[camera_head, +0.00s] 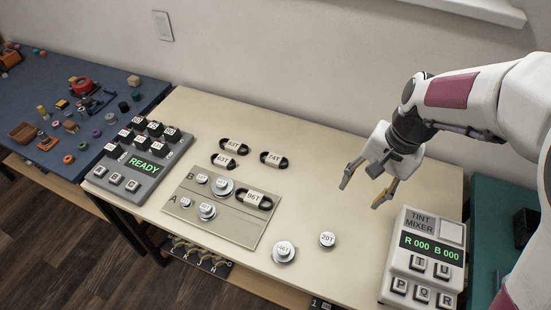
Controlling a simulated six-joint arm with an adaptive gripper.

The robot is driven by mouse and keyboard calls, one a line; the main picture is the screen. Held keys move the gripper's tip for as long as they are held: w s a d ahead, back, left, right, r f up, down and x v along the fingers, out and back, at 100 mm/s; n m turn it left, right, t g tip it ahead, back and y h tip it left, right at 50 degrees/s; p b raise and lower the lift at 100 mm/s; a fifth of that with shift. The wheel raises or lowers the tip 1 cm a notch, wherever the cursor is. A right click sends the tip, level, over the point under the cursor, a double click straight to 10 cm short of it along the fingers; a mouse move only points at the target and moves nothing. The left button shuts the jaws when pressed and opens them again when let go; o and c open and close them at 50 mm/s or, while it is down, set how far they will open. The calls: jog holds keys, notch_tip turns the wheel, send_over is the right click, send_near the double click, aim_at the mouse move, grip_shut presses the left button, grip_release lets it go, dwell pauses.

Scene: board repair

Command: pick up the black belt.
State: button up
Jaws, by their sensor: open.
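Several black belts with white labels are in view. One belt (233,145) lies at the back of the cream table, with another belt (222,162) just in front of it. A third belt (273,160), labelled 74T, lies to their right. A belt labelled 96T (253,200) is on the beige board (226,229), at its right side beside a pulley (223,187); whether it touches the pulley is unclear. My gripper (360,195) is open and empty above the table, to the right of all the belts, fingers pointing down and left.
Two loose round parts, one larger (284,253) and one labelled 20T (327,240), stand right of the board. A tint mixer box (422,262) stands at the right and a READY panel (143,166) at the left. The table between gripper and belts is clear.

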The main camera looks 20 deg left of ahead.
aim_at(285, 160)
jog(key=w+a+f+m, duration=0.2)
jog(key=w+a+f, duration=0.1)
jog(key=a+f, duration=0.2)
jog(key=w+a+f+m+y, duration=0.1)
jog(key=w+a+f+m, duration=0.2)
jog(key=w+a+f, duration=0.1)
jog(key=w+a+f+m+g+y, duration=0.1)
jog(key=w+a+f+m, duration=0.2)
jog(key=a+f, duration=0.3)
jog(key=shift+w+a+f, duration=0.2)
jog(key=shift+w+a, duration=0.05)
jog(key=shift+a, duration=0.4)
jog(key=shift+w+a+f, duration=0.2)
jog(key=shift+w+a, duration=0.05)
jog(key=shift+a, duration=0.35)
jog(key=w+a+m, duration=0.1)
jog(key=w+a+f+m+y, duration=0.1)
jog(key=shift+w+a+m, duration=0.2)
jog(key=shift+a+m, duration=0.1)
jog(key=shift+a, duration=0.05)
jog(key=w+a+r+m, duration=0.1)
jog(key=w+m, duration=0.1)
jog(key=w+a+r+m+t+y, duration=0.1)
jog(key=w+a+r+m, duration=0.1)
jog(key=shift+w+a+r, duration=0.1)
jog(key=shift+a+r, duration=0.05)
jog(key=shift+a, duration=0.05)
jog(key=shift+m, duration=0.9)
jog(key=shift+x, duration=1.3)
jog(key=shift+a, duration=0.1)
